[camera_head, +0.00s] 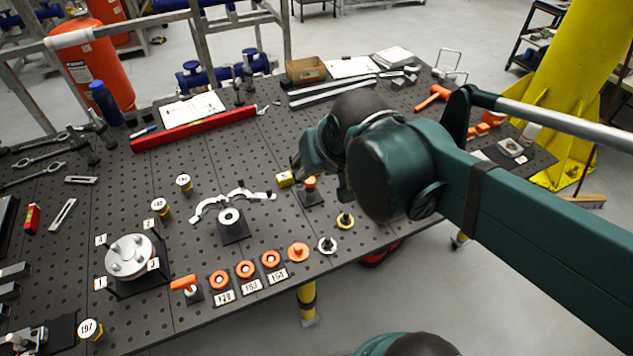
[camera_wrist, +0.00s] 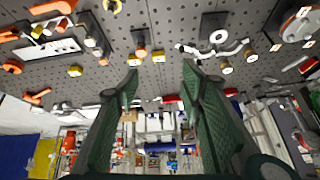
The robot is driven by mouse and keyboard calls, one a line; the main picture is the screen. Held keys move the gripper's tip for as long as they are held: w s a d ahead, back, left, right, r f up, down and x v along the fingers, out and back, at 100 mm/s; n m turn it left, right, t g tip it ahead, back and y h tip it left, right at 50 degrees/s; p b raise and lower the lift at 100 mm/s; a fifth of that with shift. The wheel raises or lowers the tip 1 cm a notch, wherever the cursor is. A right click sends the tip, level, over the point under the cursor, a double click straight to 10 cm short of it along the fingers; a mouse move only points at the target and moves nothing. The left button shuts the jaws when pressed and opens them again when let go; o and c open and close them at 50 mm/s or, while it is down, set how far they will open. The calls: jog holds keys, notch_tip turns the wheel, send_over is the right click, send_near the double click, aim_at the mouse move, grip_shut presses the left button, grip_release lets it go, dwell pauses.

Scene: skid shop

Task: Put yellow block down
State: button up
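A small yellow block (camera_head: 284,179) rests on the dark perforated table, left of an orange-topped part on a dark base (camera_head: 310,184). The yellow block also shows in the wrist view (camera_wrist: 158,57), beyond the gap between my fingers. My gripper (camera_wrist: 160,82) is open, with two green-padded fingers spread apart and nothing between them. In the head view my arm hides part of the table, and the fingertips are hard to make out.
A grey bracket with curved arms (camera_head: 232,212) stands left of the block. Orange rings (camera_head: 245,269) with number labels line the front edge. Bare table shows between the red bar and bracket.

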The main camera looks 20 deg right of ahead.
jog(key=s, duration=0.1)
jog(key=s+n, duration=0.1)
jog(key=s, duration=0.1)
jog(key=shift+s+a+f+n+t, duration=0.2)
jog(key=shift+a+f+n+t, duration=0.2)
jog(key=shift+f, duration=0.1)
notch_tip(320, 180, down, 28)
jog(key=b, duration=2.8)
jog(key=shift+o, duration=0.3)
jog(key=shift+w, duration=0.1)
